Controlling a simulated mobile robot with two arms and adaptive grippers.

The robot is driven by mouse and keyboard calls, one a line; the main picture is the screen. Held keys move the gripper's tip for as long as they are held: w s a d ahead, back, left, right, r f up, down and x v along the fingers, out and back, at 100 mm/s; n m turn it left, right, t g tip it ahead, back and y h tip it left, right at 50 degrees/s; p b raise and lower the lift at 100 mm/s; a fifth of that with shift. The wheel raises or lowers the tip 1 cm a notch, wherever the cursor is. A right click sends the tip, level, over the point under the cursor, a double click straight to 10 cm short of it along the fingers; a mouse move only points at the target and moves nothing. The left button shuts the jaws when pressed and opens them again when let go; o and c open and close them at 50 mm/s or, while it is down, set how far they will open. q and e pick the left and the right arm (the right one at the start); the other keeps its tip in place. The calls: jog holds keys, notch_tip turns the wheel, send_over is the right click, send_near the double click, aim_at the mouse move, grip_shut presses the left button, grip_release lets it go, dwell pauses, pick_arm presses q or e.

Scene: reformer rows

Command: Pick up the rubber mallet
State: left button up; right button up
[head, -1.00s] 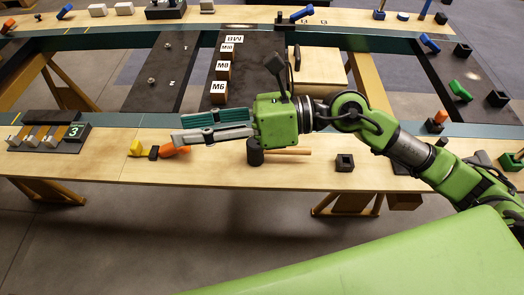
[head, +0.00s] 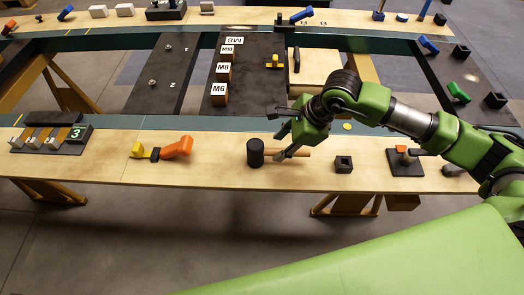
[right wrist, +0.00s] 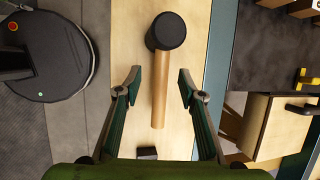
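The rubber mallet has a black head (head: 256,153) and a pale wooden handle (head: 301,151). It lies on the near wooden bench top, head to the left in the head view. In the right wrist view the mallet's black head (right wrist: 167,31) is at the top and its handle (right wrist: 159,92) runs down between my fingers. My right gripper (head: 280,158) is over the handle, fingers pointing down. In the right wrist view my right gripper (right wrist: 160,82) is open, with a gap on each side of the handle. My left gripper is not in view.
An orange-handled tool (head: 177,147) with a yellow end lies left of the mallet. A small black square holder (head: 344,164) stands to its right. A black rack marked 3 (head: 77,133) is at the far left. The bench's front edge (head: 230,187) is close.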

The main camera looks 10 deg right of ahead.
aim_at(273, 150)
jog(key=p+x, duration=0.1)
jog(key=x, duration=0.1)
jog(key=p+x, duration=0.1)
jog(key=x, duration=0.2)
jog(key=shift+w+a+f, duration=0.15)
jog(key=shift+w+a, duration=0.05)
jog(key=shift+w, duration=0.05)
jog(key=shift+f, duration=0.35)
jog(key=shift+w+r, duration=0.1)
grip_shut()
